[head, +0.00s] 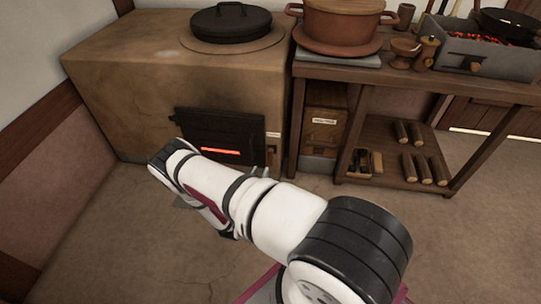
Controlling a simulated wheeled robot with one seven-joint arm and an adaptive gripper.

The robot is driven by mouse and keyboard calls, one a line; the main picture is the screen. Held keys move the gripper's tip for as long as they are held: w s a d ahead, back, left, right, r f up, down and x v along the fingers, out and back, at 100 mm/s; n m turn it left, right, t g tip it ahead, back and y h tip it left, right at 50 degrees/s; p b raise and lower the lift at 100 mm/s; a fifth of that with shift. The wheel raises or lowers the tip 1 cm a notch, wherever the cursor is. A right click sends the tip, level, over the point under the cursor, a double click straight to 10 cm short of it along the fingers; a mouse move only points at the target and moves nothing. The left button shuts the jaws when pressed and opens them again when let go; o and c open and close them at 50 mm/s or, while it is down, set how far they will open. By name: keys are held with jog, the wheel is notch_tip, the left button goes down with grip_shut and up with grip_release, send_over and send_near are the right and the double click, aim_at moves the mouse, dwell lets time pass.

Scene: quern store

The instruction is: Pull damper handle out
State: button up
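The clay stove (110,85) stands at the back left with a dark metal door (215,128) in its front. Orange glow shows through a slot low in the door. A small pale plate (273,135) sits on the stove front just right of the door. A small dark part (271,150) is below it; I cannot tell whether this is the damper handle. My white and black arm crosses in front of the stove, covering the area below the door. My gripper's fingers cannot be made out.
A wooden table (440,88) stands right of the stove, with a clay pot (340,25) and a glowing charcoal grill (485,55) on top. Its lower shelf (375,130) holds several logs. Floor is clear at the front left and right.

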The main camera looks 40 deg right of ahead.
aim_at(269, 155)
jog(key=b+x, duration=0.4)
jog(key=x, duration=0.8)
jog(key=shift+c, duration=0.3)
jog(key=shift+s, duration=0.1)
grip_shut()
